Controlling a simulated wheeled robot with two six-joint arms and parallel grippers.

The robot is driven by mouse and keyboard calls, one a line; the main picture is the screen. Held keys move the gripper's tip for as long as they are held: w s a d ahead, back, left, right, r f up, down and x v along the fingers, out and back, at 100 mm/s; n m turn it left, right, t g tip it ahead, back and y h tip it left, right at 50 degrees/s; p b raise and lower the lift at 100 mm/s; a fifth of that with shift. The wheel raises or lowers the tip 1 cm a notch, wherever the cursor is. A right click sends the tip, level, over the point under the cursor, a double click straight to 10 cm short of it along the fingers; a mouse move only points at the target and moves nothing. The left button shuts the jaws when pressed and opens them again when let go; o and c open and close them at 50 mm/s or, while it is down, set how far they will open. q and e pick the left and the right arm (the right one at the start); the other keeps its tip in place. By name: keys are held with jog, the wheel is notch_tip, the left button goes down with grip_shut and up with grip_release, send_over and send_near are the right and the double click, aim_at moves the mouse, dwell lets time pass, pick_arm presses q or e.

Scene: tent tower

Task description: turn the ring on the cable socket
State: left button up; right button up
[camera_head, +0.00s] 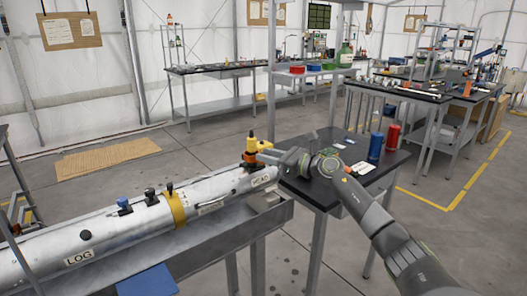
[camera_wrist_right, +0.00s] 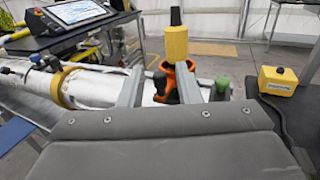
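The cable socket stands on top of the white cylinder (camera_head: 130,225) near its right end. Its orange ring (camera_wrist_right: 182,82) sits low, with a yellow plug (camera_wrist_right: 176,43) with a black top upright above it. In the head view the yellow plug (camera_head: 252,145) and the orange ring (camera_head: 249,158) show beside my right gripper (camera_head: 266,156). In the right wrist view my right gripper (camera_wrist_right: 162,88) has its fingers apart; the right finger overlaps the ring in the picture and a gap shows by the left one. I cannot tell whether it touches. My left gripper is not in view.
The cylinder lies in a grey metal trough (camera_head: 230,228), with blue and black knobs and a yellow band (camera_head: 176,206) along it. A green knob (camera_wrist_right: 222,85) is right of the socket. A black table (camera_head: 335,187) with blue and red cans (camera_head: 392,136) stands behind my right arm.

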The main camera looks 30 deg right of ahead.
jog(key=shift+x, duration=0.9)
